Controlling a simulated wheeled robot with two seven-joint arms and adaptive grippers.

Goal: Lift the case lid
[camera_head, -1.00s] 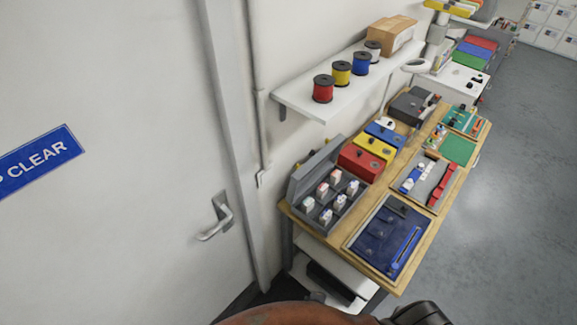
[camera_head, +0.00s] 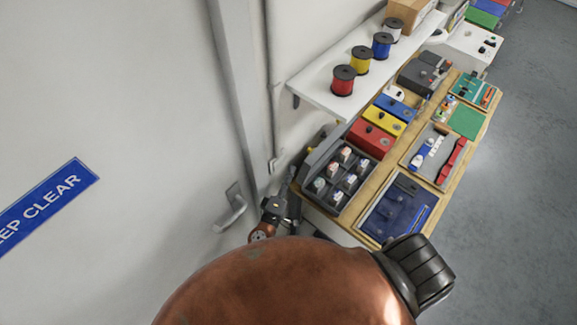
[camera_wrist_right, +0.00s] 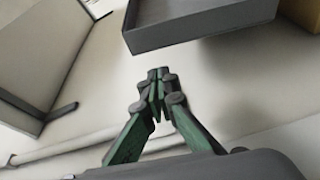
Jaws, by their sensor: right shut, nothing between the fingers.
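A grey compartment case (camera_head: 337,198) holding several small bottles stands at the near left of the workbench. Its grey lid (camera_head: 322,152) stands raised along the wall side. My right gripper (camera_head: 293,184) is just left of the case, beside its left end, with its fingers partly hard to make out. In the right wrist view the gripper (camera_wrist_right: 157,84) is shut and empty. A grey box-like edge (camera_wrist_right: 200,32), which looks like the case, is ahead of the fingertips with a gap between. My left gripper is not in view.
A white shelf (camera_head: 310,86) with several spools overhangs the bench's wall side. Red (camera_head: 370,139), yellow and blue boxes stand beyond the case. A blue tray (camera_head: 398,207) lies right of it. A door handle (camera_head: 232,208) is left of my gripper. Floor at right is clear.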

